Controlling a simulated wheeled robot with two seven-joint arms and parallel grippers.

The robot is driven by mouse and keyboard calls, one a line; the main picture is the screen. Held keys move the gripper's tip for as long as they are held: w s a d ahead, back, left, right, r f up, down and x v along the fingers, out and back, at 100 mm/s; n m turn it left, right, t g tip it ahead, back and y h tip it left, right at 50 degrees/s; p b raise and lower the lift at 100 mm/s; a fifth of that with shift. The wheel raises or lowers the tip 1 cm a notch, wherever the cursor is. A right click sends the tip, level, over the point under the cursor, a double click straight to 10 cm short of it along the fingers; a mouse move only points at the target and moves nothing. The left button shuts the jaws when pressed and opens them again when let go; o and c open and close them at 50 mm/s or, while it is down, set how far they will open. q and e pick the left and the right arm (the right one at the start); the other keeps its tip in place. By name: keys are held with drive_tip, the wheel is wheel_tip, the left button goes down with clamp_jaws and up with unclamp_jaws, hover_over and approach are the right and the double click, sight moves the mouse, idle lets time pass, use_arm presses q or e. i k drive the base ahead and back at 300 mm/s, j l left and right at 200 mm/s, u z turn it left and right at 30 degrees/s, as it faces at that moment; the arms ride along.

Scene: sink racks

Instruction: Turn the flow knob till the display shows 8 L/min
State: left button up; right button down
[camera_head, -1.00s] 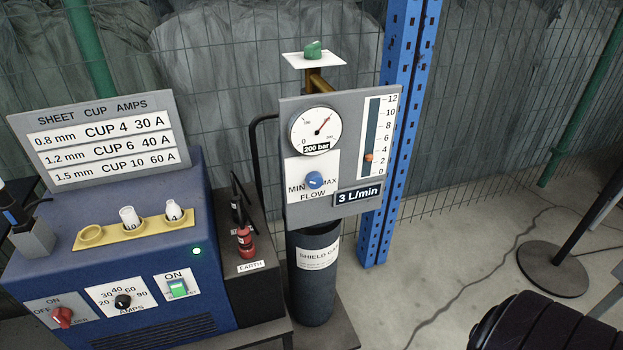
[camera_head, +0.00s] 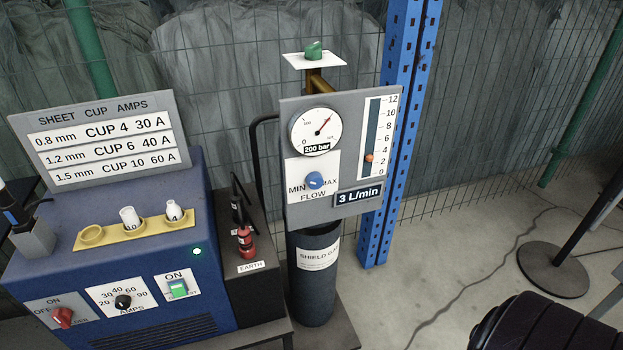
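The blue flow knob (camera_head: 315,180) sits on a white plate marked MIN, MAX and FLOW, on the grey regulator panel (camera_head: 345,215). The display (camera_head: 359,195) to its lower right reads 3 L/min. The flow scale (camera_head: 375,135) runs from 0 to 12, and its orange ball (camera_head: 369,158) sits low, between 2 and 4. Nothing touches the knob.
The dark gas cylinder (camera_head: 315,285) stands under the panel. The blue welding machine (camera_head: 150,240) with knobs and a cup rack (camera_head: 120,237) is at the left. A blue post (camera_head: 398,140) rises behind the panel. Open floor (camera_head: 450,260) lies to the right.

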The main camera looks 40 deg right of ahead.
sight(314, 181)
drive_tip(key=z, duration=1.45)
